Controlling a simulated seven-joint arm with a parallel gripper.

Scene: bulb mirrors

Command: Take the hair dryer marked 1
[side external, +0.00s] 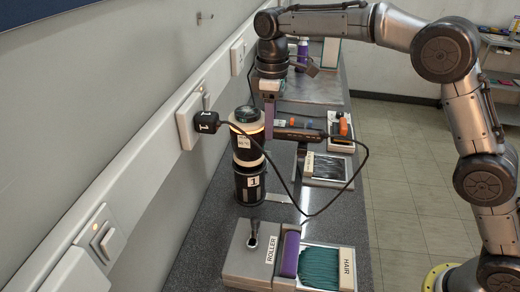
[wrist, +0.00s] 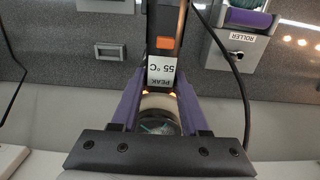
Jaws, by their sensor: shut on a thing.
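The hair dryer (side external: 246,143) is black with cream bands and a small white label. Its barrel stands upright and its dark handle (side external: 302,134) points right. In the wrist view its label (wrist: 161,72) reads "PEAK 55 °C", below an orange switch (wrist: 166,42). My gripper (side external: 268,122) is shut on the dryer, with purple fingers on either side of it in the wrist view (wrist: 162,90). A black holder marked 1 (side external: 250,186) is directly below the barrel; I cannot tell whether they touch. A plug marked 1 (side external: 206,122) sits in the wall socket, its cord looping to the handle.
The cord (side external: 366,158) hangs in a wide loop over the counter's right edge. A grey box labelled ROLLER (side external: 245,262) and a tray labelled HAIR (side external: 346,268) stand at the front. More trays (side external: 328,183) lie behind. The wall runs close along the left.

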